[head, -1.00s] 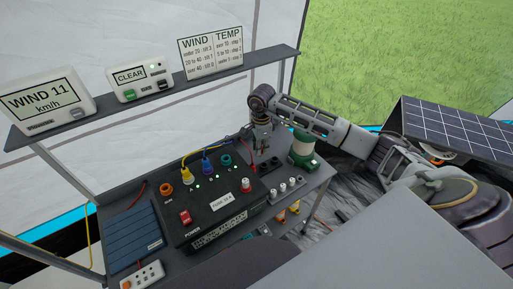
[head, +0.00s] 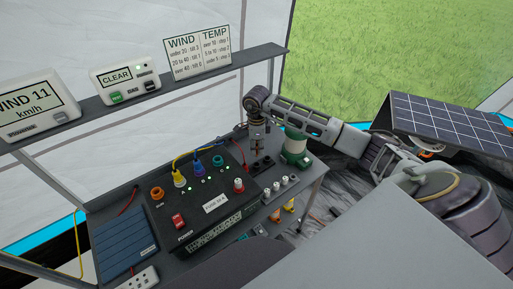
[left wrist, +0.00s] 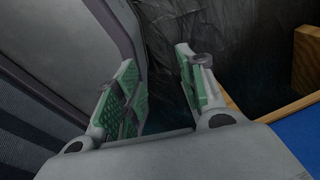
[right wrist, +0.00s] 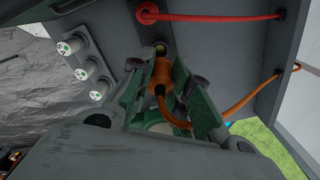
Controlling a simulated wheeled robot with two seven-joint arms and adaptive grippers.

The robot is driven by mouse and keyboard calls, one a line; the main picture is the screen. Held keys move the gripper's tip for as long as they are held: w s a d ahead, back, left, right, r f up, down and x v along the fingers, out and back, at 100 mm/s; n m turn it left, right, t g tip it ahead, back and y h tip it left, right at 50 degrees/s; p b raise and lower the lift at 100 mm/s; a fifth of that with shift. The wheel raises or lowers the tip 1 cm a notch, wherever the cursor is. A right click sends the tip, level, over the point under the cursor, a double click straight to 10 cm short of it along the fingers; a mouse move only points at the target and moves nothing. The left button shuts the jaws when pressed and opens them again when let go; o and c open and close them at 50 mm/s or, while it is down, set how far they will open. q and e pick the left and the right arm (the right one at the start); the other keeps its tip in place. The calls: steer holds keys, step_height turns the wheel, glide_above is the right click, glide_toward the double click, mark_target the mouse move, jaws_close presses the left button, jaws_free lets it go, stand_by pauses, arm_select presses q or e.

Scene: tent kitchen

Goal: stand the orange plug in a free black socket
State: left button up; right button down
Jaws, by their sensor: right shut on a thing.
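My right gripper (head: 257,149) points down over the back right of the bench, beside the power box (head: 215,205). In the right wrist view the right gripper (right wrist: 166,78) is shut on the orange plug (right wrist: 159,88), whose orange cord (right wrist: 235,109) curves to the right. A dark round end shows beyond the plug, and whether it touches a socket I cannot tell. Black sockets (head: 256,168) sit on the bench just under the gripper, partly hidden by it. My left gripper (left wrist: 160,85) is open and empty, away from the bench.
Yellow (head: 179,177) and blue (head: 198,167) plugs stand in the power box, near an orange ring (head: 157,193). A green and white canister (head: 296,150) stands right of my gripper. Several white-topped posts (head: 283,183) line the bench front. A shelf (head: 150,95) runs behind.

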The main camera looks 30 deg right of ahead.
mark_target(257, 154)
steer(key=shift+f, duration=0.2)
steer(key=shift+f+b, duration=0.55)
steer(key=shift+f, duration=0.8)
steer(key=shift+f+b, duration=0.2)
steer(key=shift+b, duration=0.15)
steer(key=shift+f, duration=0.4)
steer(key=shift+b, duration=0.45)
